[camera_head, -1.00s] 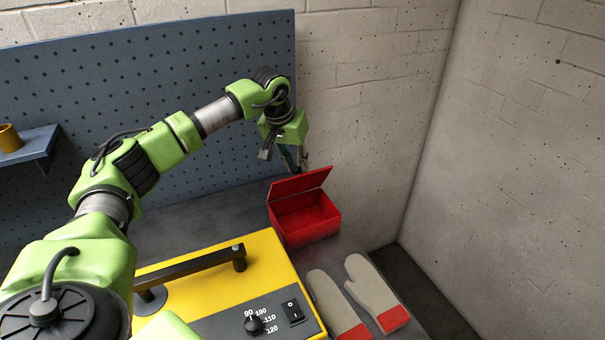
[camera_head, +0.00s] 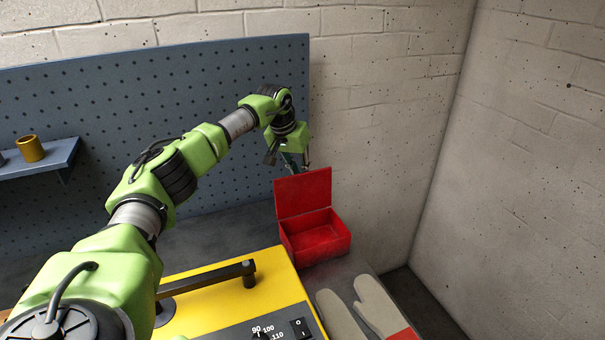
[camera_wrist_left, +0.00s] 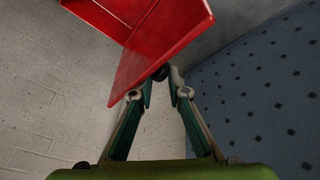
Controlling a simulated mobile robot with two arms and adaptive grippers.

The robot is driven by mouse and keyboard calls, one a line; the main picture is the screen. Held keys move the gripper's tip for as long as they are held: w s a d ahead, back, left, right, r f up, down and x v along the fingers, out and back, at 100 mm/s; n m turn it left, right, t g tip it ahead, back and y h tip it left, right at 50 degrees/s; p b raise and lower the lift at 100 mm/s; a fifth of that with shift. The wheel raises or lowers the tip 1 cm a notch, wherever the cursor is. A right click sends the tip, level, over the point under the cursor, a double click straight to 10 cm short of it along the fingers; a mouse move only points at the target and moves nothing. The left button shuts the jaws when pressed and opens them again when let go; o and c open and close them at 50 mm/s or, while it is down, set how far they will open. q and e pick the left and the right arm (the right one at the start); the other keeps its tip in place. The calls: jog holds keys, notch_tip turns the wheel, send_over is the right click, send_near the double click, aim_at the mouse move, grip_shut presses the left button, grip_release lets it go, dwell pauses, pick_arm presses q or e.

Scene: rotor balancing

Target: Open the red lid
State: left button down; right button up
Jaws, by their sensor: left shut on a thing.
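The red lid (camera_head: 303,192) stands raised, near upright, at the back edge of the red box (camera_head: 325,247), and the box's inside shows. My left gripper (camera_head: 297,168) is behind the lid at its upper edge, its fingertips partly hidden. In the left wrist view, the fingers (camera_wrist_left: 163,84) are close together at the edge of the lid (camera_wrist_left: 160,50), shut on a small dark knob (camera_wrist_left: 161,73) there. My right gripper is not in view.
A yellow machine (camera_head: 205,283) with a black handle (camera_head: 210,278) stands left of the box. Grey and red gloves (camera_head: 375,305) lie in front. A blue pegboard (camera_head: 80,120) and a brick wall are behind. A shelf (camera_head: 40,160) holds a yellow cup (camera_head: 30,148).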

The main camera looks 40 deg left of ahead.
pick_arm(q)
jog(key=shift+s+a+f+y, duration=0.15)
jog(key=shift+a+f, duration=0.35)
jog(key=shift+a, duration=0.15)
jog(key=shift+s+a+f+y, duration=0.1)
jog(key=shift+a+f+y, duration=0.05)
jog(key=shift+a+f, duration=0.4)
jog(key=c, duration=2)
grip_release()
jog(key=shift+a+r, duration=0.1)
jog(key=shift+a, duration=0.05)
jog(key=shift+o, duration=0.9)
jog(key=shift+s+a, duration=0.2)
jog(key=shift+a, duration=0.05)
jog(key=shift+w+d, duration=0.15)
jog(key=w+v, duration=0.1)
jog(key=v, duration=1.2)
jog(key=shift+r, duration=0.25)
jog(key=shift+s, duration=0.1)
